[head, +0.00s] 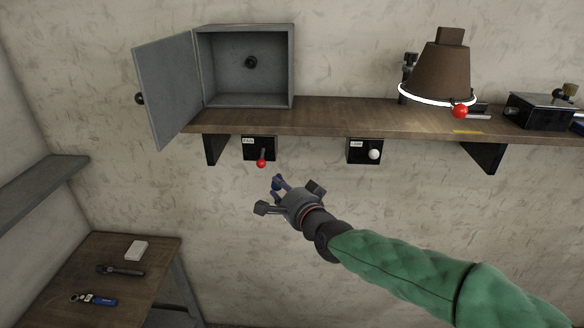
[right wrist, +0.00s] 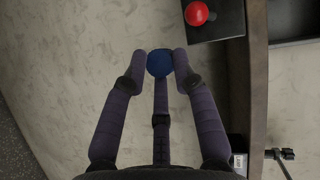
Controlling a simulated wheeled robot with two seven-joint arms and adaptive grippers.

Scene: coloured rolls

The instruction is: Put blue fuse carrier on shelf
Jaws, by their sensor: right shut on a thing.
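My right gripper (head: 284,196) reaches up from the lower right in the head view, in front of the wall and below the wooden shelf (head: 345,117). It is shut on the blue fuse carrier (right wrist: 159,63), which shows as a round blue end between the fingertips in the right wrist view. In the head view the fuse carrier is small and mostly hidden by the fingers. My left gripper is not in view.
An open grey metal box (head: 205,70) stands on the shelf's left end. A red-knobbed lever (head: 261,163) and a white-knobbed switch (head: 374,154) sit under the shelf. A brown lamp (head: 440,75) and a black device (head: 541,110) occupy the right. The shelf's middle is clear.

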